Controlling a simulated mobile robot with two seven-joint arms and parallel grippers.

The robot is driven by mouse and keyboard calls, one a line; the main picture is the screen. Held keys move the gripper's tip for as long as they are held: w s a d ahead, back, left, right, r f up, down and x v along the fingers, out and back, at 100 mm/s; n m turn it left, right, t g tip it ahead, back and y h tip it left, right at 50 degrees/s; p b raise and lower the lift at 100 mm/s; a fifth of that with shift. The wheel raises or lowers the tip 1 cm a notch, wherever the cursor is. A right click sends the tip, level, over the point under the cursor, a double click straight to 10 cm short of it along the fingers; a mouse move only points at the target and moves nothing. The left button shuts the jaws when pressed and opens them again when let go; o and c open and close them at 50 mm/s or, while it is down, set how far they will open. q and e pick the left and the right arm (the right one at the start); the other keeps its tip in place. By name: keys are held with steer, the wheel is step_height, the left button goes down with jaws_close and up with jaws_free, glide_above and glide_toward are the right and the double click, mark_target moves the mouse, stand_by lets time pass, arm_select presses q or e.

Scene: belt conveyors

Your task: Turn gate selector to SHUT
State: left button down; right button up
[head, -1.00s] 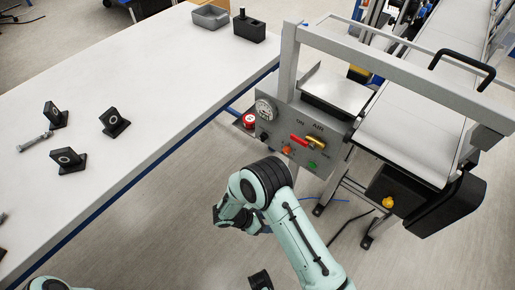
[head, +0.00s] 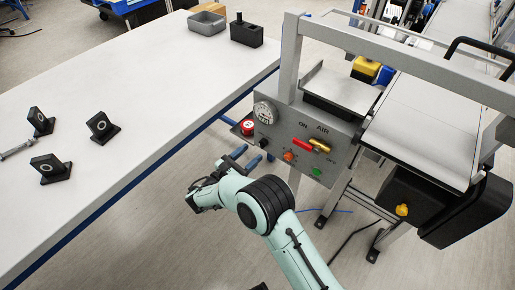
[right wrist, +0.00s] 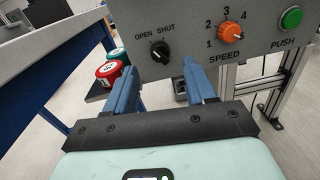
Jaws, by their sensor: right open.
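The gate selector is a small black knob (right wrist: 160,52) under the words OPEN and SHUT on a grey panel in the right wrist view. Its pointer looks tilted up and left, toward OPEN, but it is small. In the head view the knob (head: 263,143) sits low on the panel's left side. My right gripper (head: 246,157) is open and empty in front of the panel, below and left of the knob. In the right wrist view its two blue fingers (right wrist: 159,78) stand apart, with the knob above and between them. My left gripper is out of view.
An orange SPEED dial (right wrist: 231,33) and a green PUSH button (right wrist: 291,18) are right of the knob. Red (head: 302,146) and yellow (head: 319,146) levers sit above the dial. A red round object (head: 247,128) is left of the panel. The white table (head: 140,80) edge is nearby.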

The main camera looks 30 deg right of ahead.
mark_target(260, 145)
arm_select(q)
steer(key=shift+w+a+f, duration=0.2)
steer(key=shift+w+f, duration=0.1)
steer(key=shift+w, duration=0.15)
arm_select(e)
steer(key=shift+x, duration=2.3)
jaws_close()
